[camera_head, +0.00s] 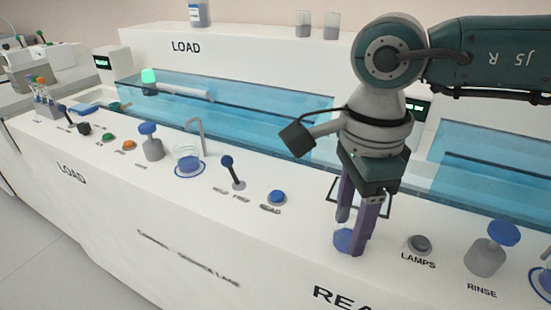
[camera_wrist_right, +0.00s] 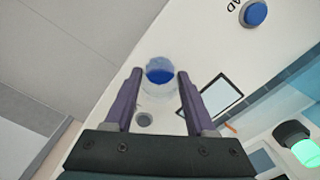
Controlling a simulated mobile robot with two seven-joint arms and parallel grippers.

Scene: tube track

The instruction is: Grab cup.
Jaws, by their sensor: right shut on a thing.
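A small clear cup with blue liquid (camera_head: 343,239) stands upright on the white counter, right of the blue button. My right gripper (camera_head: 352,234) comes down over it from above, with its purple fingers on either side and shut on it. The fingers hide part of the cup in the head view. In the right wrist view the cup (camera_wrist_right: 160,74) sits between the two fingertips (camera_wrist_right: 159,82). A second clear cup with blue liquid (camera_head: 188,162) stands in a blue ring farther left. My left gripper is not in view.
A blue button (camera_head: 277,198), a blue-knobbed lever (camera_head: 231,172), a grey lamps button (camera_head: 419,243) and a blue-topped rinse dispenser (camera_head: 488,250) stand along the counter. A blue see-through trough (camera_head: 250,115) runs behind. A dark-framed square marking (camera_wrist_right: 213,96) lies beside the cup.

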